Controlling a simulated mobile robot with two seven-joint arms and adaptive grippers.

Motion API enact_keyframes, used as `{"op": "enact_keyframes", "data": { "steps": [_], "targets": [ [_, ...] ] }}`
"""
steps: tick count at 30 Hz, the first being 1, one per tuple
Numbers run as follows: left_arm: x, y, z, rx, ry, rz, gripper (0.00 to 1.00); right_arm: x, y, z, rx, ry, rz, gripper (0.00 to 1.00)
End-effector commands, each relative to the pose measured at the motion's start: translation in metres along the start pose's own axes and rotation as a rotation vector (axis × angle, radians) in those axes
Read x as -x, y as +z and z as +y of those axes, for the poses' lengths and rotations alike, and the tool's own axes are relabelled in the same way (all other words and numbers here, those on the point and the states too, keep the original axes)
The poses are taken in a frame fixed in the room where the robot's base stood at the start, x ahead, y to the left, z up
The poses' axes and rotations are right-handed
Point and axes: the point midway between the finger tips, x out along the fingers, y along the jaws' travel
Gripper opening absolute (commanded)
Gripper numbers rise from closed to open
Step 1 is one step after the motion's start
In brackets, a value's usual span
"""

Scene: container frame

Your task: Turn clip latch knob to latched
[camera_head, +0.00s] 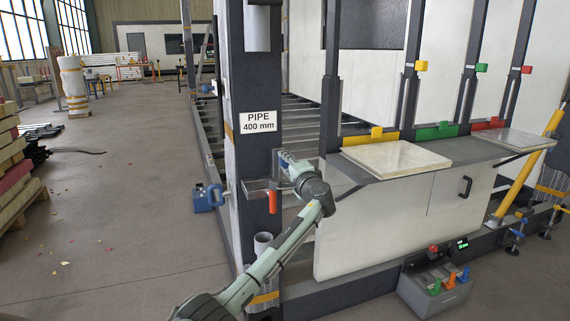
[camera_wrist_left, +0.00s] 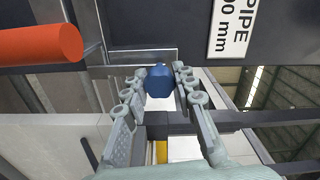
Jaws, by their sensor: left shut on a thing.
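A blue faceted knob (camera_wrist_left: 159,83) sits between the two fingers of my left gripper in the left wrist view. My left gripper (camera_head: 284,164) is at the dark post, beside the grey metal bracket (camera_head: 257,187). It also shows in the left wrist view (camera_wrist_left: 160,74), shut on the blue knob. In the head view the gripper hides the knob, and I cannot tell its turn position. An orange-red handle (camera_head: 272,202) hangs below the bracket; in the left wrist view it lies at the upper left (camera_wrist_left: 40,44). My right gripper is not in view.
The post carries a "PIPE 400 mm" sign (camera_head: 259,122). A blue clamp (camera_head: 209,197) is at the post's left side. A grey shelf with a pale slab (camera_head: 397,155) and a white panel (camera_head: 370,230) stand right of my arm.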

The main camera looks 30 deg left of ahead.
Motion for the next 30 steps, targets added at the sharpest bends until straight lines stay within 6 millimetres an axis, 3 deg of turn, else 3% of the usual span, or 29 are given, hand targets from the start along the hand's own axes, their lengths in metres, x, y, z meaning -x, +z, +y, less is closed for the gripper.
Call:
{"op": "enact_keyframes", "data": {
  "steps": [6,7,12,23,30],
  "targets": [
    [0.0,0.0,0.001,-0.004,0.001,-0.001,0.0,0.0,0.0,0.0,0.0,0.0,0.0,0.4],
    [0.0,0.0,0.001,-0.004,0.001,-0.001,0.28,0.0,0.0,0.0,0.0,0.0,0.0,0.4],
    [0.0,0.0,0.001,-0.002,0.0,0.0,0.49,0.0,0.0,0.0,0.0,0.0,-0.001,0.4],
    [0.005,0.0,0.001,0.0,0.0,0.002,0.49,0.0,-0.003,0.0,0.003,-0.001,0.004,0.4],
    [0.045,-0.001,0.002,0.001,0.001,0.004,0.49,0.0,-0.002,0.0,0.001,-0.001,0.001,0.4]
  ]
}}
